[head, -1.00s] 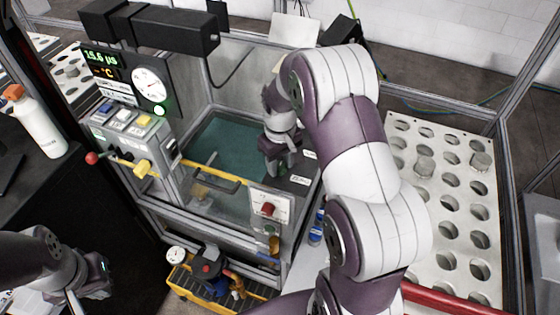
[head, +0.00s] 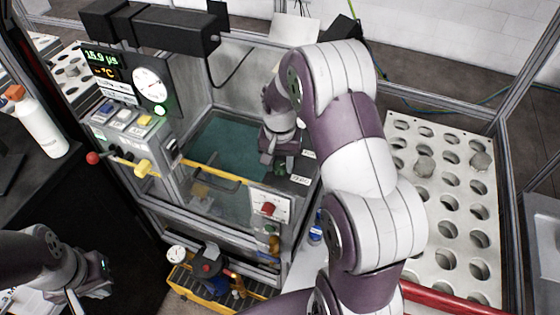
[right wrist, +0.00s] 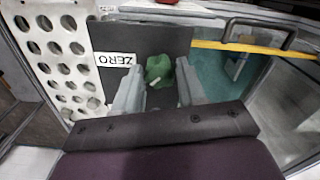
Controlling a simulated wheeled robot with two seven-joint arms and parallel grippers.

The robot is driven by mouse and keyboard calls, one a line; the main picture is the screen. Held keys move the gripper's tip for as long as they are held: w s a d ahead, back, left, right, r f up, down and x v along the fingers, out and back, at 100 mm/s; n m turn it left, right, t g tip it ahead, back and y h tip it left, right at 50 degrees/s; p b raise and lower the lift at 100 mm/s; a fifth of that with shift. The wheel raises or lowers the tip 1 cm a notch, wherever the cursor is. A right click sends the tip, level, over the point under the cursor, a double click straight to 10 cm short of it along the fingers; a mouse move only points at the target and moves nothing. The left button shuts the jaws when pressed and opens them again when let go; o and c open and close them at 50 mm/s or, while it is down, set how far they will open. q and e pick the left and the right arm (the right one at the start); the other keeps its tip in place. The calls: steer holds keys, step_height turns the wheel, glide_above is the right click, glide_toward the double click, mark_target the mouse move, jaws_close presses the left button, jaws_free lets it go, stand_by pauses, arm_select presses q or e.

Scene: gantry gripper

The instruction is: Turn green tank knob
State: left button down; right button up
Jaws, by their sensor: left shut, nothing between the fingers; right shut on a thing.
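The green knob (right wrist: 158,70) sits on a dark panel beside a white label reading "ZERO" (right wrist: 114,60) in the right wrist view. My right gripper (right wrist: 157,85) has one finger on either side of the knob and is shut on it. In the head view my right gripper (head: 279,163) is low over the right side of the tank (head: 225,145). The knob is mostly hidden there by the gripper. My left gripper (head: 97,282) is shut and empty at the lower left, away from the tank.
A control box (head: 130,130) with a gauge (head: 150,85) and a red-ball lever (head: 93,158) stands left of the tank. A yellow bar (head: 215,172) crosses the tank front. A perforated white plate (head: 440,200) lies right. A yellow tool tray (head: 200,292) stands in front.

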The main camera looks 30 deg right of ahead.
steer(key=shift+w+r+m, duration=0.1)
steer(key=shift+m, duration=1.5)
steer(key=o, duration=0.8)
steer(key=shift+o, duration=1.2)
